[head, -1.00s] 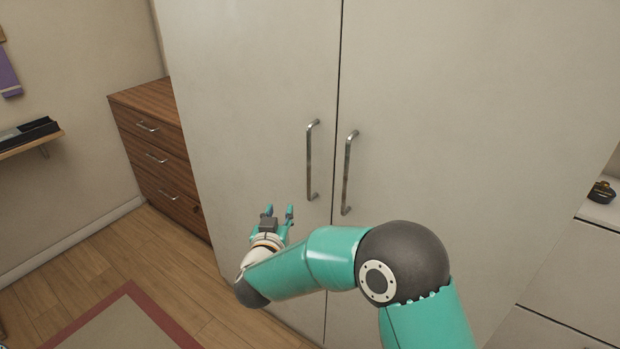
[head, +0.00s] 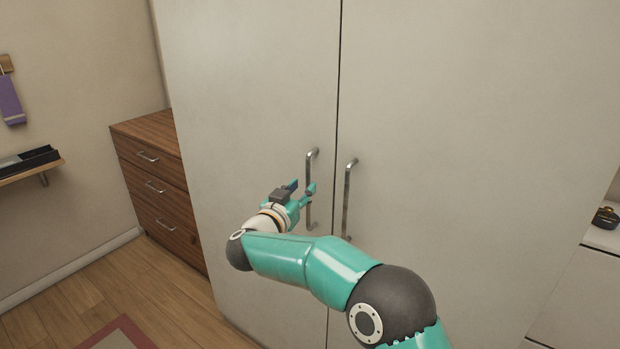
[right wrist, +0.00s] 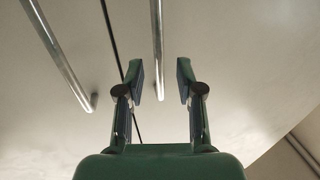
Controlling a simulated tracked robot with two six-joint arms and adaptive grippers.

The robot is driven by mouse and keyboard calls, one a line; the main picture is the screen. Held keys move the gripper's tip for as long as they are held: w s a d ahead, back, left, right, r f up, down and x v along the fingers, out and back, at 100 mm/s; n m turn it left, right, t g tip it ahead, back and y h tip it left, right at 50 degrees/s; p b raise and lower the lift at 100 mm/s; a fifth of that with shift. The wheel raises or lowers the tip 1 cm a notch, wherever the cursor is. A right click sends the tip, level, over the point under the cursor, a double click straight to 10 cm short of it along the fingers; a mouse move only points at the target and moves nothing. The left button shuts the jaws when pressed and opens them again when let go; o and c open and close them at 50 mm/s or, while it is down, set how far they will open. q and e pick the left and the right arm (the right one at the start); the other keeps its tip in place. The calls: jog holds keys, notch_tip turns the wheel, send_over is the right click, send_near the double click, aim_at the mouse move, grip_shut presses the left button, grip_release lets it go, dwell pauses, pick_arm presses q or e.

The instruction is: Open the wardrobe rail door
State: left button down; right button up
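The wardrobe has two pale doors, a left door (head: 250,90) and a right door (head: 450,120), shut along a thin dark seam. A metal bar handle, the left handle (head: 310,165), stands by the seam, with the right handle (head: 348,195) beside it. My right gripper (head: 301,188) is open at the left handle, partly covering its middle. In the right wrist view, the open fingers (right wrist: 160,75) straddle one handle bar (right wrist: 157,40) in the picture, without visible grip; depth is unclear. The other bar (right wrist: 58,55) is left. My left gripper is out of view.
A brown drawer chest (head: 160,185) stands left of the wardrobe. A wall shelf (head: 30,167) is further left. A white cabinet (head: 590,270) with a dark object (head: 606,216) on top is at right. Wooden floor (head: 75,295) and a rug edge (head: 118,332) show at lower left.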

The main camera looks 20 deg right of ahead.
aim_at(307, 182)
jog(key=shift+p+x, duration=0.3)
jog(key=shift+x, duration=1.85)
grip_shut()
